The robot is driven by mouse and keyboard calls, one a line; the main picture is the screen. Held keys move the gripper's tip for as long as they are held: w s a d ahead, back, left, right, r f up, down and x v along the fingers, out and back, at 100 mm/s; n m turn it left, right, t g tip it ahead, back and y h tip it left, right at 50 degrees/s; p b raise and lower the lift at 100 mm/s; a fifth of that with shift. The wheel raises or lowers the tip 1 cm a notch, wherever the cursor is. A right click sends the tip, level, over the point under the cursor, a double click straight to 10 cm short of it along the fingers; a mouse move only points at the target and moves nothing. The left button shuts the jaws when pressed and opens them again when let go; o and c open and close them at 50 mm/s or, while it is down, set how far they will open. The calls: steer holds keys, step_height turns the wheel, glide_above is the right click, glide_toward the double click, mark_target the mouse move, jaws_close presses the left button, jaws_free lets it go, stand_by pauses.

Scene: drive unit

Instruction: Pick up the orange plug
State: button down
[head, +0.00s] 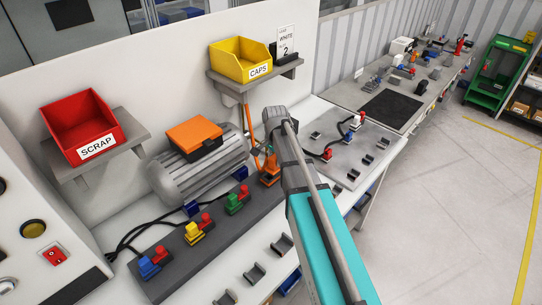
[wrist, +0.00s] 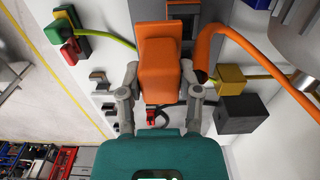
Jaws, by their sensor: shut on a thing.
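The orange plug (wrist: 160,66) is a blocky orange piece in the middle of the wrist view. My gripper (wrist: 160,74) has one grey finger on each side of it and is shut on it. A thick orange cable (wrist: 206,50) curves beside it on the right. In the head view the orange plug (head: 269,179) shows low at the far end of the dark grey strip (head: 220,235), partly hidden by my arm. My gripper (head: 262,150) is small and partly hidden there. I cannot tell whether the plug is still seated in the strip.
Green (head: 236,203), yellow (head: 194,234) and blue (head: 150,267) connectors with red parts stand along the strip. A grey motor (head: 200,170) with an orange cover is behind it. A red SCRAP bin (head: 84,124) and yellow CAPS bin (head: 240,60) sit on shelves above.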

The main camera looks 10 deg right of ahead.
steer(key=s+d+r+p, duration=0.3)
steer(key=s+r+p, duration=0.1)
steer(key=s, duration=0.6)
steer(key=shift+r+p, duration=0.4)
steer(key=shift+r, duration=0.5)
